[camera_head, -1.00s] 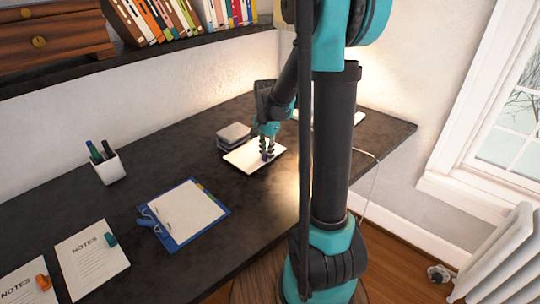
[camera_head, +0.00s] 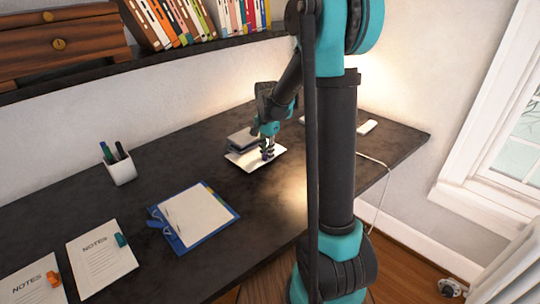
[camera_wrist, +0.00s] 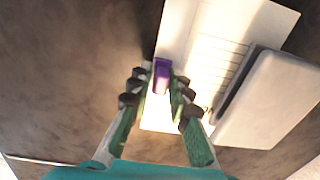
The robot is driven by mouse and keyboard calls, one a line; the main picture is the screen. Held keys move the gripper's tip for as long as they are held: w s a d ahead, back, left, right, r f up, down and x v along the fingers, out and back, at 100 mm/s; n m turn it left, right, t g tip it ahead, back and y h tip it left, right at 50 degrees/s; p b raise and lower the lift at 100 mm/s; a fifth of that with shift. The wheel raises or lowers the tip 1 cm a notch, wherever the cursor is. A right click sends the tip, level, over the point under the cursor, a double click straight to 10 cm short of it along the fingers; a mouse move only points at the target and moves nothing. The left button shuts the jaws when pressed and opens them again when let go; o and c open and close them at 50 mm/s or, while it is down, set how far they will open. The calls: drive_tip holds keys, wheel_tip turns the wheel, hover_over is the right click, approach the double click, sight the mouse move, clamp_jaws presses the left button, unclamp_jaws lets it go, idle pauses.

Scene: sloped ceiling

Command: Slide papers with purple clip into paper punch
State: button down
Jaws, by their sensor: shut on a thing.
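The white papers (camera_wrist: 192,40) with printed lines lie on the dark desk, with the purple clip (camera_wrist: 162,76) on their near left edge in the wrist view. My gripper (camera_wrist: 160,88) is shut on the purple clip, one finger on each side. The grey paper punch (camera_wrist: 270,100) is right of the clip, against or over the papers' right side. I cannot tell how deep the papers sit in its slot. In the head view, my gripper (camera_head: 267,152) is over the papers (camera_head: 245,160), with the punch (camera_head: 240,140) just behind and left.
A blue clipboard (camera_head: 225,221) with paper lies nearer on the desk. Two notes pads, one with a teal clip (camera_head: 121,240) and one with an orange clip (camera_head: 53,278), are front left. A white pen cup (camera_head: 121,170) stands at back left.

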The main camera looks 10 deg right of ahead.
drive_tip(key=shift+w+a, duration=0.65)
drive_tip(key=shift+w, duration=0.35)
drive_tip(key=c, duration=1.3)
unclamp_jaws()
wheel_tip(320, 180, up, 12)
